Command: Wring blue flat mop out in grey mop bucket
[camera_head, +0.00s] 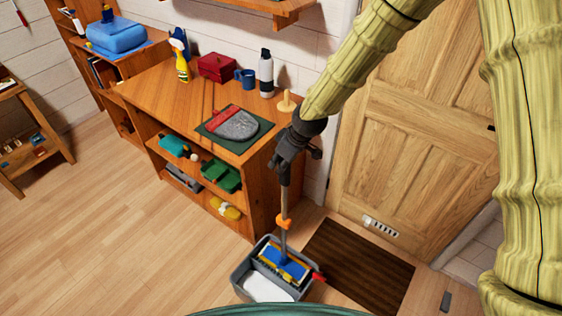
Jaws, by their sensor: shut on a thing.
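My gripper (290,158) is shut on the handle of the blue flat mop (284,200), to the right of the wooden cabinet. The handle runs down past an orange collar to the mop's blue head (286,265). The head lies over or in the grey mop bucket (240,276) on the floor; whether it touches the wringer is too small to tell. A yellow edge shows at the head, and the bucket's near part shows a white area. A red piece sticks out at the bucket's right side. My arm hides part of the door behind.
The wooden cabinet (150,92) stands left of the bucket, with a spray bottle (181,62), red box (217,68), blue mug (245,78) and dark green mat (209,130) on top. A brown doormat (365,268) lies right, before the door (425,120).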

